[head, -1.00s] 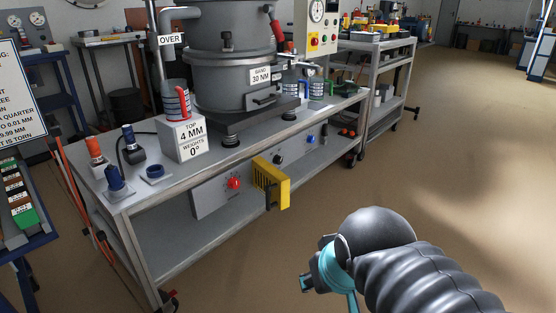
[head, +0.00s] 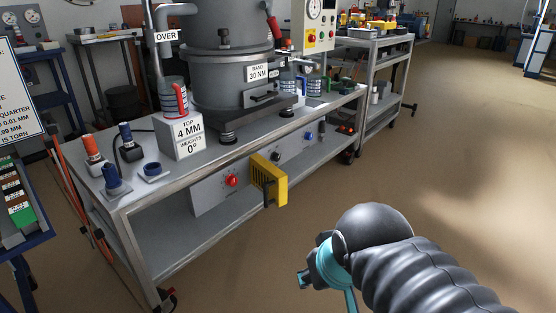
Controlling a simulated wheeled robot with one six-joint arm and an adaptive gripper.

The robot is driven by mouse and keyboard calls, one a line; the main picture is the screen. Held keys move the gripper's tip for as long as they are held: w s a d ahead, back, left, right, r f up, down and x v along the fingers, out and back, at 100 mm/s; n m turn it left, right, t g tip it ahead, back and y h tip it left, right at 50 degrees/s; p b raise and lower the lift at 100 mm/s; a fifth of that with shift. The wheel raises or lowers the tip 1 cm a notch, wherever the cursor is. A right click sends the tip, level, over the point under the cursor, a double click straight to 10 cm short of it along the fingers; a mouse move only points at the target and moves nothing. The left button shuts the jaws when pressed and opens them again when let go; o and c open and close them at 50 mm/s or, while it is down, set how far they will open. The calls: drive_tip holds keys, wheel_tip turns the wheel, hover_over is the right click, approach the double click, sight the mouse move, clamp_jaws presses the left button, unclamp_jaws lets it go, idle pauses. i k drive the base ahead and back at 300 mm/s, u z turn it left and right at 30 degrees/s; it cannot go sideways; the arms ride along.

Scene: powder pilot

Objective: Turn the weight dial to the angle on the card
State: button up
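A white block card (head: 187,136) stands on the bench by the machine and reads "TOP 4 MM" and "WEIGHTS 0°". On the grey panel (head: 207,194) under the bench's front edge are a red dial (head: 232,180), a black dial (head: 276,156) and a blue dial (head: 309,136). Their labels are too small to read, so I cannot tell which is the weight dial. My gripper (head: 304,279) is at the lower right, apart from the panel, with only dark and teal parts showing. Its fingers are mostly hidden by my arm, and I see nothing held.
A yellow box-like guard (head: 270,181) juts from the panel between the red and black dials. A grey cylindrical machine (head: 225,75) stands on the bench (head: 150,204). Blue and orange-topped tools stand at its left end. A wheeled cart (head: 376,42) is behind. Floor (head: 470,150) at right is clear.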

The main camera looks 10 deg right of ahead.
sight(276, 156)
drive_tip(key=u, duration=0.05)
drive_tip(key=k, duration=0.6)
drive_tip(key=z, duration=0.55)
drive_tip(key=i, duration=1.3)
drive_tip(key=u, duration=0.5)
